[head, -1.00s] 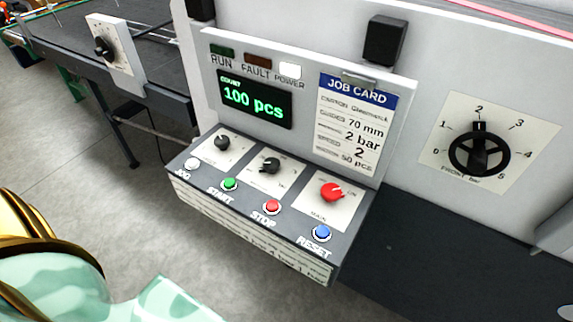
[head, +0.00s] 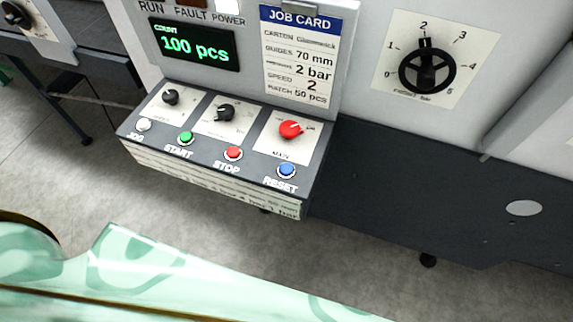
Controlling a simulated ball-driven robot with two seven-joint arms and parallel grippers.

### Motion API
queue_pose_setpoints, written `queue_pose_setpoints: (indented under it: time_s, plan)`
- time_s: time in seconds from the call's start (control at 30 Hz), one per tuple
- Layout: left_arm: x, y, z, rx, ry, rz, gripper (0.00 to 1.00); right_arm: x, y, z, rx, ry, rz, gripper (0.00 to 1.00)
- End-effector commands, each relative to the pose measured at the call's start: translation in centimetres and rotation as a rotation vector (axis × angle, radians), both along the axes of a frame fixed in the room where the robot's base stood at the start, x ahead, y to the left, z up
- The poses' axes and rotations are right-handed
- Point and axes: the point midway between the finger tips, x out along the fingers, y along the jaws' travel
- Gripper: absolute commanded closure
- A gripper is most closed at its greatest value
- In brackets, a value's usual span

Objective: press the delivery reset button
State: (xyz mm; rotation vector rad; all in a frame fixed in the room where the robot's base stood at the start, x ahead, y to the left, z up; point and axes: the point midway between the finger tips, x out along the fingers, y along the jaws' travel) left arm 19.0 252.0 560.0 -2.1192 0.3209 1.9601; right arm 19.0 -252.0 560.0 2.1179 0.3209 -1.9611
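The blue RESET button (head: 287,171) sits at the right end of the button row on the sloped control panel (head: 262,185), in the head view. The red STOP button (head: 233,153), green START button (head: 186,138) and white JOG button (head: 144,125) lie to its left. Nothing touches the RESET button. No label with the word "delivery" can be read on the panel. Neither of my grippers is in view. A pale green patterned part of my own body fills the lower left, apart from the panel.
Above the buttons are black knobs (head: 224,113) and a red main switch (head: 290,129). The display (head: 194,44) reads 100 pcs, beside a job card (head: 299,56). A black handwheel dial (head: 427,70) is at the right. Floor below the panel is open.

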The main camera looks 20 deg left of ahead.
Motion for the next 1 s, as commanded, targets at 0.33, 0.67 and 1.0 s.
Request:
queue_pose_setpoints:
  time_s: [0.33,0.67,1.0]
  plan:
    - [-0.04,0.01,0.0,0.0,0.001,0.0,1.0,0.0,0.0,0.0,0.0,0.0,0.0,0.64]
    - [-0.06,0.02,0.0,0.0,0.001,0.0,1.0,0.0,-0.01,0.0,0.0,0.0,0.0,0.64]
    - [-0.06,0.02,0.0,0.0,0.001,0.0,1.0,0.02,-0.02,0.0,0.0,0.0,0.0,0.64]
